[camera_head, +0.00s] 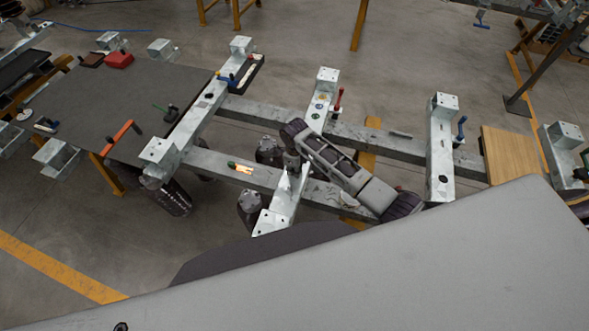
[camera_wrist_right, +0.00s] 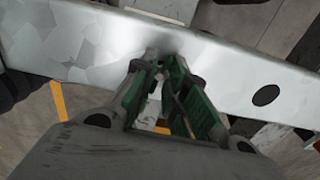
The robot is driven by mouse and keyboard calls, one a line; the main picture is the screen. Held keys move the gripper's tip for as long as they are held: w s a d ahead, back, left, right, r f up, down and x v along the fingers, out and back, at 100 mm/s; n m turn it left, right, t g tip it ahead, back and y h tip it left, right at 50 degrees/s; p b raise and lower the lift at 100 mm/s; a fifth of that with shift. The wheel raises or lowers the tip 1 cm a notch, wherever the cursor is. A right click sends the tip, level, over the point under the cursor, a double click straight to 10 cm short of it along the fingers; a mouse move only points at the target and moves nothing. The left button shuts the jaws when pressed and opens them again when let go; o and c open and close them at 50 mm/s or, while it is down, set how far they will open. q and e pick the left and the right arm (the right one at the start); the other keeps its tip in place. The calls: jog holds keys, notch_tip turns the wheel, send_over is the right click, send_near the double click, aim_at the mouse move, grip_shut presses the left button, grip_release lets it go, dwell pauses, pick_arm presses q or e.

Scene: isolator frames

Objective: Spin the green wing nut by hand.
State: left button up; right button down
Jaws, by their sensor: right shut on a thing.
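My right gripper (camera_head: 292,168) reaches down to the near part of a galvanised crossbeam (camera_head: 282,203) in the middle of the frame. In the right wrist view, its fingertips (camera_wrist_right: 165,66) come together at the beam's (camera_wrist_right: 85,45) face. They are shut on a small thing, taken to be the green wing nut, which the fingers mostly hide. Green surfaces show along the inner sides of both fingers, and I cannot tell how much of that green is the nut. My left gripper is not in view.
A red-handled tool (camera_head: 338,98) stands on the same crossbeam, farther back. A blue-handled one (camera_head: 461,127) stands farther right. A dark table (camera_head: 150,90) at the left carries an orange-handled tool (camera_head: 122,135). A wooden board (camera_head: 510,153) lies at the right.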

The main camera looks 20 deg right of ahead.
jog(key=shift+n, duration=0.6)
